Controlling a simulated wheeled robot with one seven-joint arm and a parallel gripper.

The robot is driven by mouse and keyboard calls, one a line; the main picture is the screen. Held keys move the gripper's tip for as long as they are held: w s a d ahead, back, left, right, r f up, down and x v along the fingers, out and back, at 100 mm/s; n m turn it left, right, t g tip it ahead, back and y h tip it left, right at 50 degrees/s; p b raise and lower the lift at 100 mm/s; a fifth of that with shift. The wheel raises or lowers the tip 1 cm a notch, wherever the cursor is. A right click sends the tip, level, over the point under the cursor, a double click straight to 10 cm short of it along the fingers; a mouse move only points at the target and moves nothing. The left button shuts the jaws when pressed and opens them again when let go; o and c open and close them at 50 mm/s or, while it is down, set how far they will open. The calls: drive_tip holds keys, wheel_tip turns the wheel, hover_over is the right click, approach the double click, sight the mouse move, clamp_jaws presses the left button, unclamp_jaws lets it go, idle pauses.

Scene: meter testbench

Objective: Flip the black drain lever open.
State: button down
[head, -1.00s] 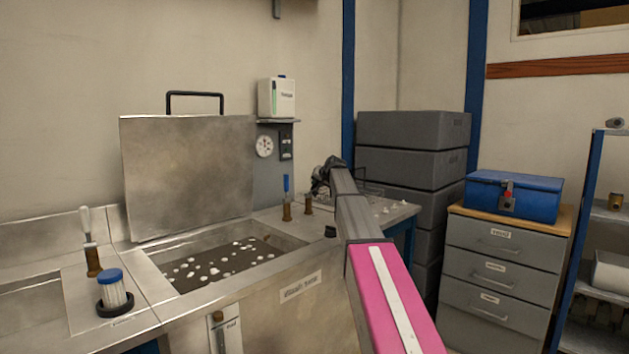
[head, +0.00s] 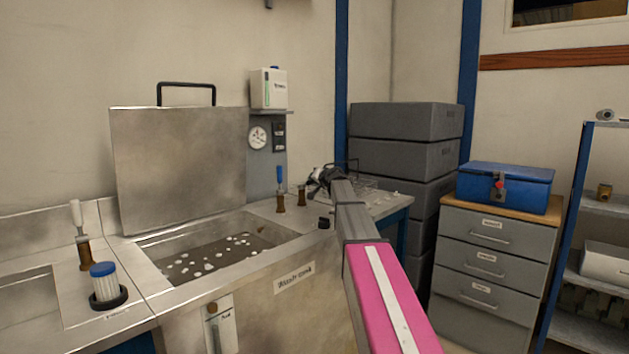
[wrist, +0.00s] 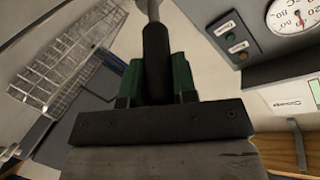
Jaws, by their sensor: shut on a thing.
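The black drain lever (wrist: 156,58) shows in the wrist view as a black grip on a pale metal rod. My gripper (wrist: 155,82), with green-sided fingers, is shut around this grip. In the head view my gripper (head: 317,180) is small and dark at the far end of my arm, beside a short brown valve body (head: 302,196) at the right of the sink. The lever itself is hard to make out there, so its angle is unclear.
A blue-handled valve (head: 280,190) stands just left of my gripper, and a white-handled one (head: 78,230) at far left. The wash tank (head: 295,284) has its lid (head: 180,165) raised. A wire rack (wrist: 70,65) and a gauge (wrist: 292,15) lie near my wrist.

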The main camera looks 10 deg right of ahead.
drive_tip(key=shift+f, duration=0.1)
drive_tip(key=c, duration=0.9)
unclamp_jaws()
drive_tip(key=v, duration=1.1)
